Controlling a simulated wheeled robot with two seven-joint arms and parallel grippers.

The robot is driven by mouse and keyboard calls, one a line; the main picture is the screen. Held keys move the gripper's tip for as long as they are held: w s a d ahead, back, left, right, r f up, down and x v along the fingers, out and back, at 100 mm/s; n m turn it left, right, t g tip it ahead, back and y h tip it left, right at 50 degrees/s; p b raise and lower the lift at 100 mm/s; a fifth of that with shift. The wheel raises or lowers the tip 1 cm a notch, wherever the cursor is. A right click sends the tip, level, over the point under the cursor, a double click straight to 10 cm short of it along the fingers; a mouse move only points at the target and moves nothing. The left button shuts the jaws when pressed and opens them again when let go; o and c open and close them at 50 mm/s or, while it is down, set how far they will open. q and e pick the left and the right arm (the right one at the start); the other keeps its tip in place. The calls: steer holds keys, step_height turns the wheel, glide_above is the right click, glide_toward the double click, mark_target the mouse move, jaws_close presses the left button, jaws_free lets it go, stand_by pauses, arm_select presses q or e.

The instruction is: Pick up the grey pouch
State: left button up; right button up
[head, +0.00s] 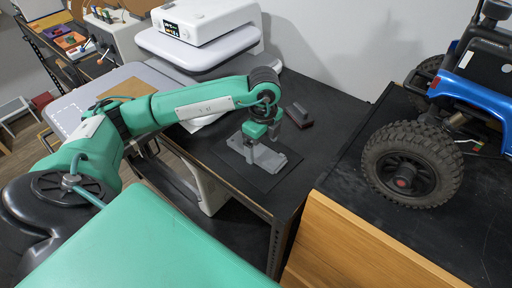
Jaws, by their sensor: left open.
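My left gripper (264,149) is open and points down over a black mat (270,180) on the dark bench. A light grey, low, flat-looking item (279,163) lies on the mat right under and around the fingers. It is the only thing here that could be the grey pouch, but its shape is partly hidden by the gripper. I cannot tell whether the fingers touch it. My right gripper is not in view.
A white machine (205,20) stands at the back. A blue crawler with a big tyre (412,165) stands on the right bench. A wooden panel (360,250) is in front.

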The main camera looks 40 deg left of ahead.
arm_select(q)
steer(key=shift+f, duration=1.1)
steer(key=c, duration=1)
steer(key=shift+c, duration=0.3)
steer(key=shift+r, duration=0.1)
